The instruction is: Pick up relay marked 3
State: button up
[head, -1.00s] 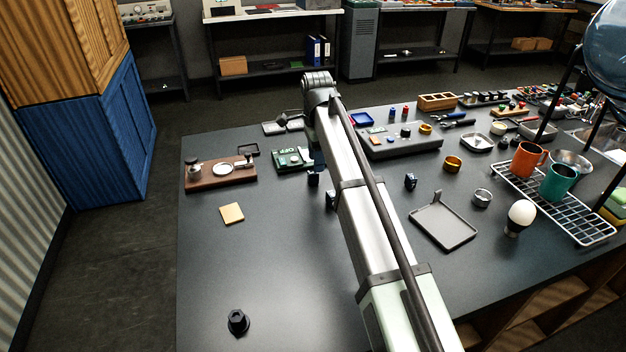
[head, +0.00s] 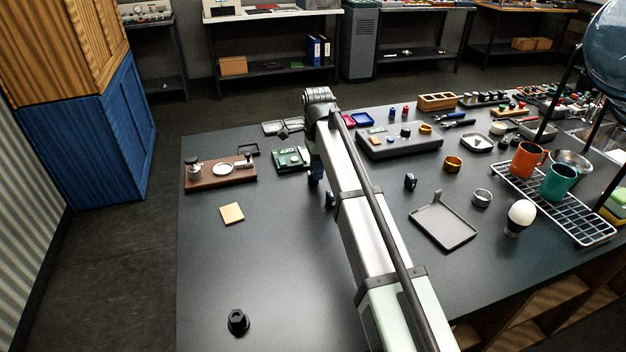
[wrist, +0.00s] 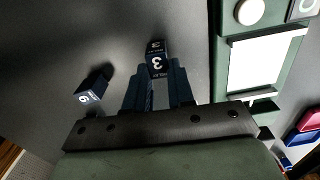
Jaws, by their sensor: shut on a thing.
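The relay marked 3 (wrist: 157,62) is a small dark blue block with a white "3" on its faces. In the wrist view it sits between the fingertips of my gripper (wrist: 157,82), which is shut on it. In the head view my gripper (head: 316,166) is low over the bench beside the green board, and my arm hides part of it. Whether the relay still touches the bench is unclear. A second dark blue relay (wrist: 90,92), with a digit that looks like 6 or 9, stands apart to the left in the wrist view.
The green board (head: 291,159) is close beside my gripper; it also shows in the wrist view (wrist: 230,60). Another blue relay (head: 410,181) stands right of my arm. A wooden stand (head: 215,183) and tan pad (head: 232,213) lie left. The front left bench is mostly clear.

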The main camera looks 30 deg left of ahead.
grip_shut()
jog(key=shift+r, duration=0.1)
